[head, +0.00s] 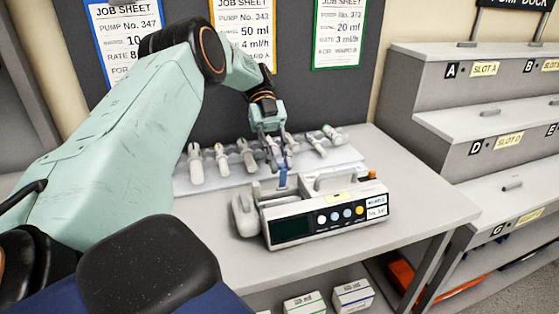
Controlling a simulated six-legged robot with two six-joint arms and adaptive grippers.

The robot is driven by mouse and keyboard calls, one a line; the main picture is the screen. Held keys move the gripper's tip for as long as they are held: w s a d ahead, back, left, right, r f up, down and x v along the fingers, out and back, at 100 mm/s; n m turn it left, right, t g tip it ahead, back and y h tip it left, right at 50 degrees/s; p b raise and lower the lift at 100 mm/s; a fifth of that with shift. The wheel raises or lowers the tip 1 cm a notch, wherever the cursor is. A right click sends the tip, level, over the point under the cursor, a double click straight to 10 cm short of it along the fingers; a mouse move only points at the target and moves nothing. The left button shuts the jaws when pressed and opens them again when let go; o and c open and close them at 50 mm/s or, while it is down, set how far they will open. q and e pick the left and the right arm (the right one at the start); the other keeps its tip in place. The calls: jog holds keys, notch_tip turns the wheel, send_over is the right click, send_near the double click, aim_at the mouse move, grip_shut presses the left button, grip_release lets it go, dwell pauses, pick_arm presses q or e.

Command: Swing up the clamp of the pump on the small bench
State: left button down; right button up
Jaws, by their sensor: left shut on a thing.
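The pump (325,217) stands on the small bench (420,208), its dark screen and coloured buttons facing the front. A slim blue upright piece, which looks like its clamp (283,179), rises at the pump's back left. My left gripper (278,157) reaches down from above behind the pump, and its fingers are shut at the top of this blue piece. The fingertips are small, and the exact grip is partly hidden. My right gripper is not in view.
A pale tray (350,158) with several syringes (221,160) lies behind the pump, close around my left gripper. Job sheets (340,33) hang on the dark board behind. A stepped rack with lettered slots (460,110) stands right. Boxes (352,295) sit below the bench.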

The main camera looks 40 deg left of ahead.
pick_arm(q)
jog(key=c, duration=1.6)
grip_release()
jog(key=shift+s+r, duration=0.1)
jog(key=shift+o, duration=0.2)
